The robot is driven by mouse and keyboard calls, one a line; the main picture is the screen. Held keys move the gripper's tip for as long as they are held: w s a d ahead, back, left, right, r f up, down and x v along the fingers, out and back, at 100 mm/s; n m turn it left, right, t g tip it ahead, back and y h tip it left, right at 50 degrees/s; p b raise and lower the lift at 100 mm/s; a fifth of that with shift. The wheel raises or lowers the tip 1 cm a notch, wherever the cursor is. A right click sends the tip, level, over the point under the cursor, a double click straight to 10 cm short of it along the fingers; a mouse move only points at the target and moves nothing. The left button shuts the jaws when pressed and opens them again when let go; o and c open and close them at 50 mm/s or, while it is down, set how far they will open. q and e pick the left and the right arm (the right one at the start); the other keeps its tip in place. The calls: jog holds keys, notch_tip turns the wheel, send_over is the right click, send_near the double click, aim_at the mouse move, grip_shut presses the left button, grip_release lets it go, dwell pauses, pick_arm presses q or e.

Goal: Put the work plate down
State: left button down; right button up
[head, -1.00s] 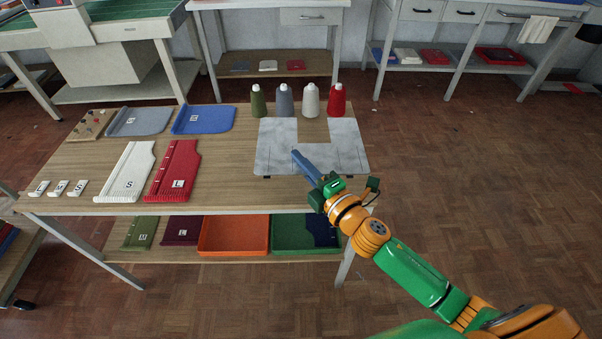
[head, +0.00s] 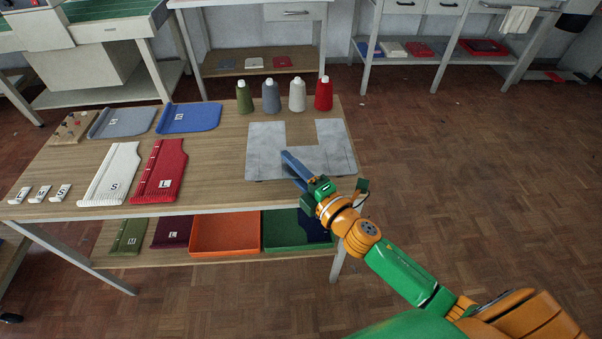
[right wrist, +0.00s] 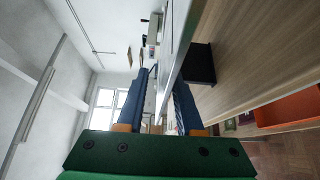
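The work plate (head: 264,158) is a flat grey U-shaped plate at the right end of the wooden table, its notch facing the back. In the right wrist view, a dark foot (right wrist: 198,66) shows beneath it, against the table top. My right gripper (head: 288,160) reaches over the plate's front bar. The right wrist view shows its blue fingers (right wrist: 162,92) spread, one on each side of the plate's thin edge, with a gap between them. It looks open. Contact between fingers and plate is hard to make out. My left gripper is out of view.
Several thread cones (head: 297,96) stand just behind the plate. A red plate marked L (head: 160,170) and a white one marked S (head: 113,170) lie to the left, with bare table between. An orange bin (head: 226,233) sits on the lower shelf.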

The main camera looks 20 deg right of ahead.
jog(key=b+v, duration=0.2)
jog(key=v, duration=0.9)
jog(key=s+d+f+m+g+h, duration=0.2)
jog(key=f+m, duration=0.1)
jog(key=f, duration=0.6)
jog(key=s+d+f+m+g+h, duration=0.15)
jog(key=f+m, duration=0.25)
jog(key=f, duration=0.4)
jog(key=s+d+f+m+g+h, duration=0.2)
jog(key=d+f+m+g, duration=0.1)
jog(key=f, duration=0.6)
jog(key=s+a+f+m+g, duration=0.2)
jog(key=s+f+m+g, duration=0.2)
jog(key=s+f, duration=0.5)
jog(key=s+a+f+m+g, duration=0.2)
jog(key=s+f+m+g, duration=0.3)
jog(key=s, duration=0.8)
notch_tip(320, 180, down, 4)
jog(key=shift+s+a+r+g, duration=0.15)
jog(key=shift+s+a+g, duration=0.2)
jog(key=shift+s, duration=0.05)
notch_tip(320, 180, up, 8)
jog(key=p, duration=0.8)
jog(key=shift+r, duration=0.1)
